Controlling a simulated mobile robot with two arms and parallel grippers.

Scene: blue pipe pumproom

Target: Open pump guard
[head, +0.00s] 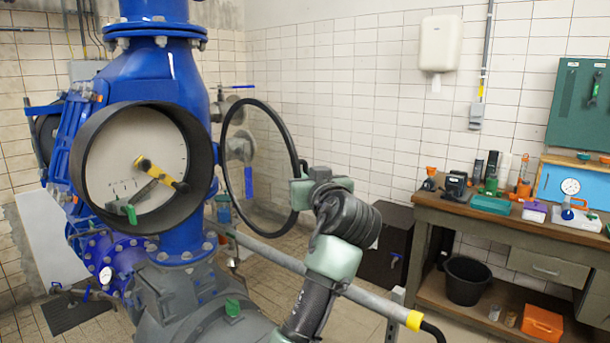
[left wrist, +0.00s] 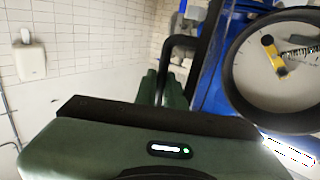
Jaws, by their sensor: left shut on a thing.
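The pump guard (head: 289,137) is a round clear cover with a black rim. In the head view it stands swung out to the right of the round housing (head: 91,153), whose front is uncovered. Inside the housing are a pale dial face (head: 135,130) and a yellow-and-black lever (head: 160,173). My left gripper (head: 305,188) is shut at the guard's right edge. In the left wrist view, its green fingers (left wrist: 164,86) close on a bent black bar of the guard (left wrist: 180,43). The exact grip is partly hidden.
A grey rail with a yellow end (head: 414,320) runs below the guard, behind my left arm. A workbench (head: 440,207) with tools and bottles stands at the right. A dark cabinet (head: 392,235) stands by the wall. Blue piping surrounds the housing.

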